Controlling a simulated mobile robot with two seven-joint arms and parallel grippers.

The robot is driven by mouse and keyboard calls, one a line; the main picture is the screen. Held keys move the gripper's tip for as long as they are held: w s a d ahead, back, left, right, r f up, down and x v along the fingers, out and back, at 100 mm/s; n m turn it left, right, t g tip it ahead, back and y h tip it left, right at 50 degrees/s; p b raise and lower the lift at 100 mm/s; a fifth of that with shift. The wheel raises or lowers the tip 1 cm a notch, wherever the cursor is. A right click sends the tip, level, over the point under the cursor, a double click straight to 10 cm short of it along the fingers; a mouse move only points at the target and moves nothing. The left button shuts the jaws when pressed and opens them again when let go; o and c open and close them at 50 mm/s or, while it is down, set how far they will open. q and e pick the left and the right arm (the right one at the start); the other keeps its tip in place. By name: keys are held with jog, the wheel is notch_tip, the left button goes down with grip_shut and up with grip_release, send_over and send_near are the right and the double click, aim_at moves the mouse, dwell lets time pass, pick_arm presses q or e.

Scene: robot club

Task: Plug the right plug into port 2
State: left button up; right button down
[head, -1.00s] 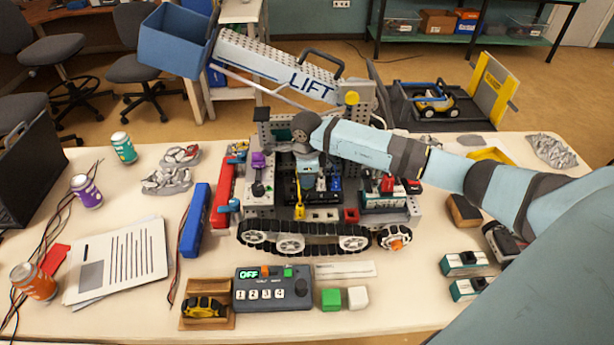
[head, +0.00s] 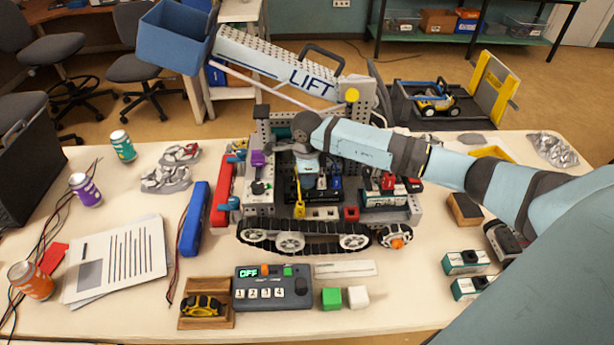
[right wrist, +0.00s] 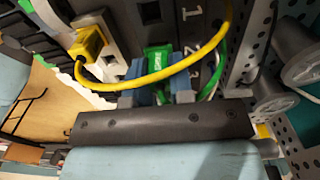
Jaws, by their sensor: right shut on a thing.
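In the right wrist view my right gripper (right wrist: 160,92) has its blue fingers shut on a green plug (right wrist: 158,58). The plug is beside a dark port block (right wrist: 205,40) with white numbers, including 1 and 2. I cannot tell whether the plug touches a port. A yellow plug (right wrist: 90,42) on a yellow cable sits to the left, and its cable loops across in front of the green plug. A green cable (right wrist: 222,52) curves at the right. In the head view my right gripper (head: 306,168) is over the middle of the tracked vehicle, and its wrist hides the fingertips and port numbers.
The tracked vehicle (head: 285,228) stands mid-table, with its raised LIFT arm (head: 280,65) behind my right wrist. A perforated grey beam (right wrist: 248,45) is close right of the ports. A control box (head: 272,288) reading OFF and two small cubes lie in front.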

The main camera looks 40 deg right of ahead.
jog(key=shift+f+b, duration=0.4)
jog(key=shift+b, duration=0.15)
dwell(0.9)
jog(key=c, duration=0.9)
grip_release()
jog(key=shift+r, duration=0.1)
jog(key=shift+r+p, duration=1.7)
jog(key=shift+r, duration=1.25)
